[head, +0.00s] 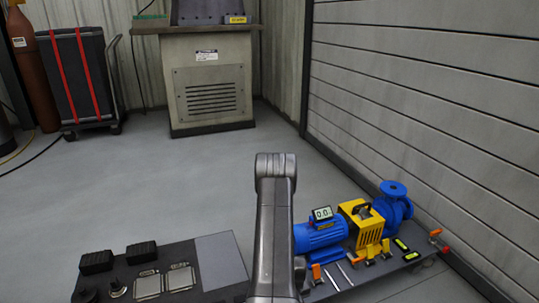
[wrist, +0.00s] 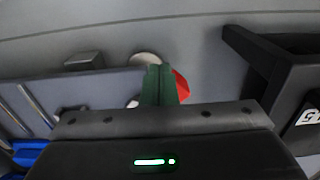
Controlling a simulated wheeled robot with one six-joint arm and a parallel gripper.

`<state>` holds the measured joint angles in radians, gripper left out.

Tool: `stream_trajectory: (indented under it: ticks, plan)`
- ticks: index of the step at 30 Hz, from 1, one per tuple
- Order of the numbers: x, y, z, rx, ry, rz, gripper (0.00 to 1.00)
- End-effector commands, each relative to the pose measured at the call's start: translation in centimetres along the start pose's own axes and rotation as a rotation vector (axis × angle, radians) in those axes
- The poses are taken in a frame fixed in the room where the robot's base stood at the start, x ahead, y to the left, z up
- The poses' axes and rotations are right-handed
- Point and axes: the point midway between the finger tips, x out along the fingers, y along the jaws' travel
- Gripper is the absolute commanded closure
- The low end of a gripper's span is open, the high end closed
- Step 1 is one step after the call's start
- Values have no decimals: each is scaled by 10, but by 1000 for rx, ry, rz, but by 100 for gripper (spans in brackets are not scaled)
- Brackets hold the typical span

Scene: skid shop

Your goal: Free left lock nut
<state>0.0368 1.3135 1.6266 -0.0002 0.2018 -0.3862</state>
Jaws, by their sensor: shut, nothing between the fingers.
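My gripper (wrist: 160,72) shows in the wrist view as two green fingers pressed together, with nothing between them. A red faceted part (wrist: 181,86) is just right of the fingertips and partly hidden behind them; I cannot tell whether it is the left lock nut or whether the fingers touch it. A pale round disc (wrist: 145,59) lies just beyond the tips. In the head view my arm hides the gripper. The skid (head: 390,268) there carries a blue motor (head: 320,236), a yellow coupling guard (head: 369,228) and a blue pump (head: 396,207). An orange part (head: 316,271) stands at its left end.
A dark tray (head: 222,262) with black blocks (head: 97,262) and square pads lies left of my arm. A black frame (wrist: 270,70) stands close on the right in the wrist view. The slatted wall (head: 430,90) is behind the skid. Open floor (head: 180,180) lies beyond the tray.

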Motion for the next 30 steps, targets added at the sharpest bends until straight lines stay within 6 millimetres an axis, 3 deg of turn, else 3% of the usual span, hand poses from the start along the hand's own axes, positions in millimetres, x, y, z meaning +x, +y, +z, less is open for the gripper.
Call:
stream_trajectory:
  ticks: [30]
  plan:
    - [0, -13, -8, 1, 0, 0, 100]
